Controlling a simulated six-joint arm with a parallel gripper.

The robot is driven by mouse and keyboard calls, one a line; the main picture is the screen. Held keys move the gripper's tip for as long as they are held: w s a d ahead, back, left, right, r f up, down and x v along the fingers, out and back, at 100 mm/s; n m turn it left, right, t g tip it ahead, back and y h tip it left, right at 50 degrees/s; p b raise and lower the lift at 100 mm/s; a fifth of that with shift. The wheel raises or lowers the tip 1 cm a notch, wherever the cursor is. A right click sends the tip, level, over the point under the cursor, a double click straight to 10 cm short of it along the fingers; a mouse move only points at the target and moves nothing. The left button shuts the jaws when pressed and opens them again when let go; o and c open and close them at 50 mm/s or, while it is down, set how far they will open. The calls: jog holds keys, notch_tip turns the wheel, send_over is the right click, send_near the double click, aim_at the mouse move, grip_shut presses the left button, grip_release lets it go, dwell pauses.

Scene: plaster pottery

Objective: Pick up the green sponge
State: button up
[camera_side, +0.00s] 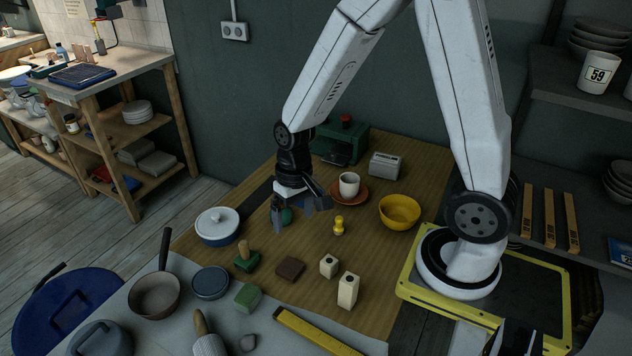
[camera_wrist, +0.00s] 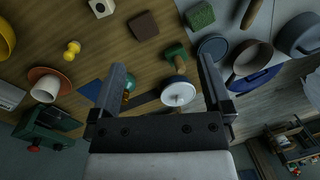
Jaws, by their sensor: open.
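The green sponge (camera_side: 248,297) is a small green block near the front edge of the wooden table top, beside a dark round lid. It also shows at the top of the wrist view (camera_wrist: 199,15), beyond the fingertips. My gripper (camera_side: 299,211) is open above the table, farther back than the sponge and apart from it. In the wrist view my gripper (camera_wrist: 162,66) has its fingers spread with nothing held between them. The white-lidded pot shows between the fingers there, on the surface below.
A green wooden-handled tool (camera_side: 246,258) and a brown block (camera_side: 290,268) lie near the sponge.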

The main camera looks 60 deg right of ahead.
jog(key=w+a+f+m+g+y, duration=0.1)
jog(key=w+f+m+y, duration=0.15)
jog(key=f, duration=0.25)
jog(key=w+f+m+g+y, duration=0.2)
jog(key=f+m+y, duration=0.1)
jog(key=f+m, duration=0.1)
jog(key=m+t+y, duration=0.1)
jog(key=m+y, duration=0.4)
jog(key=m, duration=0.1)
send_near(254, 284)
jog(key=shift+n, duration=0.25)
jog(key=a, duration=0.1)
jog(key=s+a+f, duration=0.1)
jog(key=a, duration=0.2)
jog(key=shift+s+f, duration=0.25)
jog(key=shift+s, duration=0.15)
jog(key=shift+w+f+m+t+y, duration=0.25)
jog(key=shift+f+m+t+y, duration=0.4)
jog(key=shift+f+y, duration=0.25)
jog(key=shift+a+f, duration=0.1)
jog(key=shift+a, duration=0.05)
jog(key=shift+x, duration=1.2)
jog(key=shift+a+f, duration=0.1)
jog(key=shift+x, duration=2.45)
jog(key=shift+w+f, duration=0.1)
jog(key=shift+f, duration=0.1)
jog(key=c, duration=1.2)
